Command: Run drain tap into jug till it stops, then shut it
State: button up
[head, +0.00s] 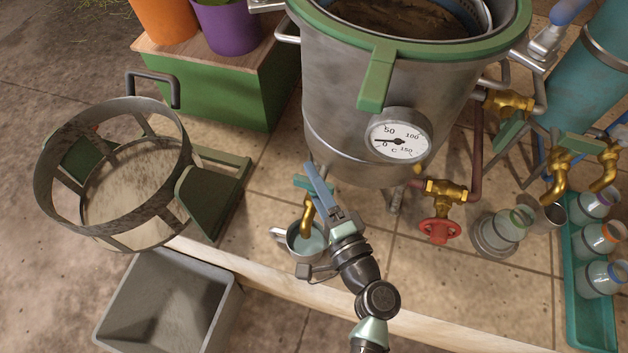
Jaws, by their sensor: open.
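The drain tap (308,213) is a brass spout at the foot of the steel still pot (345,110). A teal lever, partly hidden by my gripper, sits at its top. The metal jug (293,246) stands under the spout with pale greenish liquid in it; its handle points left. I cannot make out whether a stream is running. My gripper (316,184) is open, its blue fingers close beside the tap's lever; I cannot tell whether they touch it. My wrist hides the jug's right side.
A dial (398,141) and a red-wheeled valve (439,230) are on the right. Brass taps (559,177) and a teal tray (574,320) with jars stand farther right. A basket frame (60,207) and a grey bin (165,310) are left. The wooden edge (265,283) runs in front.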

jog(key=v, duration=1.3)
